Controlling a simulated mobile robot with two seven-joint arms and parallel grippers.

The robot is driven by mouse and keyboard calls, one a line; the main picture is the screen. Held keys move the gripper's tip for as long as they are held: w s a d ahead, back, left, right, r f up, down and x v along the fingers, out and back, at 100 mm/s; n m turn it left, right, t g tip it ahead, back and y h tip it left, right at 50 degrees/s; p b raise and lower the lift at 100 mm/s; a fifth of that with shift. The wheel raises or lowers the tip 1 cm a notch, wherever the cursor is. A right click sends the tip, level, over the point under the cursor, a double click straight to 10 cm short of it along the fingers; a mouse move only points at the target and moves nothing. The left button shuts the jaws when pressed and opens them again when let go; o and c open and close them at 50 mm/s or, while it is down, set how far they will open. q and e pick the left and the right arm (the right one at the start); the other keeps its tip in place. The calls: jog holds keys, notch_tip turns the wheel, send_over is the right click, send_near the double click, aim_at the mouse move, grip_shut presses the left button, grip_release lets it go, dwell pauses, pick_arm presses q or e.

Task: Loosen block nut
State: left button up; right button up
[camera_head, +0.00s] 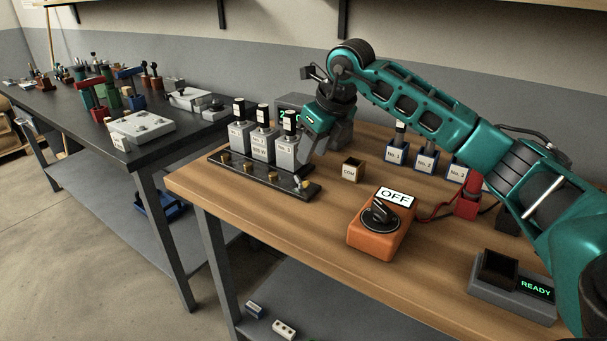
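A black base strip (235,173) lies near the left end of the wooden bench. Several brass-coloured nuts sit along its front edge, among them a left one (225,157), a middle one (273,176) and the rightmost one (306,184). Three grey blocks with black-topped handles stand on the strip: left (238,134), middle (262,146) and right (286,154). My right gripper (307,165) points down at the strip's right end, beside the right block and close above the rightmost nut. Its fingers are too small to tell contact or opening. My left gripper is out of view.
An orange switch box (379,241) with an OFF label stands at the front. A small COM box (353,170), blue-based holders No. 1 (396,156) and No. 2 (425,162), and a grey READY unit (510,298) share the bench. A dark bench (75,125) stands left.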

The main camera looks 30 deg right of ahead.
aim_at(302, 177)
jog(key=x, duration=0.8)
jog(key=shift+f, duration=0.1)
grip_shut()
